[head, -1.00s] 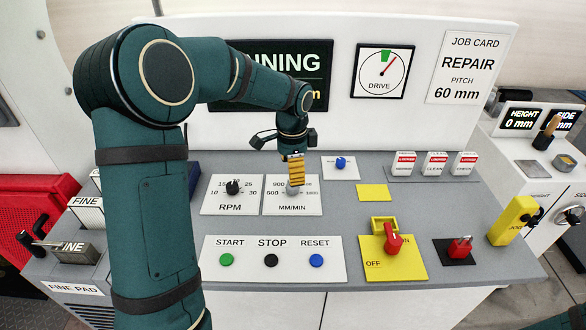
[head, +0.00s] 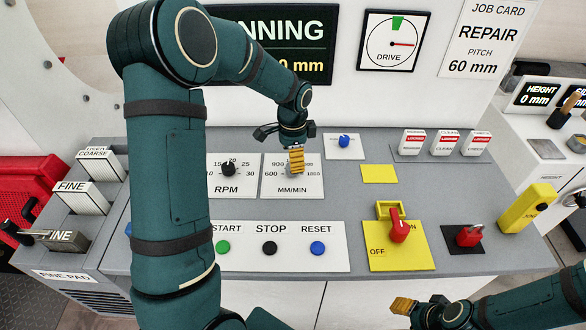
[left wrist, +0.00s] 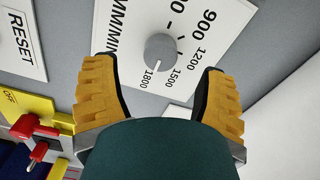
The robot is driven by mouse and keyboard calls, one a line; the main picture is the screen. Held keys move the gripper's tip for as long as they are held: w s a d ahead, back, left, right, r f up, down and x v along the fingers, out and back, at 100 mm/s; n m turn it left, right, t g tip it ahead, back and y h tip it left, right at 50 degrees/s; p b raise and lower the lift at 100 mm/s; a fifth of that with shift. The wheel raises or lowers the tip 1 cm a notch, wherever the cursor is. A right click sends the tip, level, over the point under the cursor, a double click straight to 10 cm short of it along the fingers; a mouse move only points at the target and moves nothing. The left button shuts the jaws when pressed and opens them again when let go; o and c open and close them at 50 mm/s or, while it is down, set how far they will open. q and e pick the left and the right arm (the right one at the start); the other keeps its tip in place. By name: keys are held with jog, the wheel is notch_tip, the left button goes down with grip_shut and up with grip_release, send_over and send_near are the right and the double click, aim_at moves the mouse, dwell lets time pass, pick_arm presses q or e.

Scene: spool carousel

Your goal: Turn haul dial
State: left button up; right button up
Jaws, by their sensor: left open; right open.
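The haul dial looks to be the grey round knob (left wrist: 160,50) on the white MM/MIN panel (head: 308,188). In the left wrist view it sits between my fingertips, with its mark near 1800. In the head view my left gripper (head: 296,158) hangs over the panel and mostly hides the knob. My right gripper (head: 402,306) is open and empty at the bottom right, in front of the console.
The RPM dial (head: 229,168) is just left. START, STOP and RESET buttons (head: 270,248) lie in front. A red switch (head: 398,226) stands on a yellow plate to the right. The DRIVE gauge (head: 390,42) is on the back wall. My left arm covers part of the console.

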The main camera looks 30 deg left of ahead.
pick_arm(q)
jog(key=shift+f, duration=2.4)
jog(key=c, duration=1.2)
